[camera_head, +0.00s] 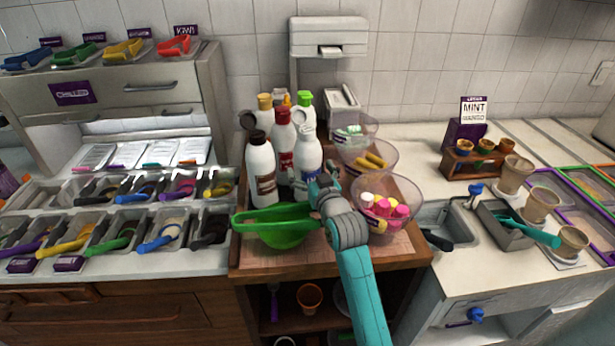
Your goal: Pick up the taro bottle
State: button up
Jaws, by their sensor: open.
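Several white squeeze bottles stand upright at the back of the wooden counter: one with a black cap (262,172), one with a red cap (283,146), one with a white cap and blue label (307,158), one with a yellow cap (265,112) and one with a green cap (304,100). The labels are too small to read, so I cannot tell which is the taro bottle. My gripper (321,185) is open, in front of the white-capped bottle and partly covering its lower right side. I cannot tell whether they touch.
A green bowl (274,226) sits in front of the bottles, left of my arm. Clear bowls stand close on the right, one with pink and yellow items (412,188). A white dispenser (328,38) rises behind. Topping trays (120,222) fill the left counter.

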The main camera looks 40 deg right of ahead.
jog(key=shift+x, duration=2.75)
jog(key=shift+d+f, duration=0.1)
jog(key=c, duration=1.1)
jog(key=shift+r, duration=0.2)
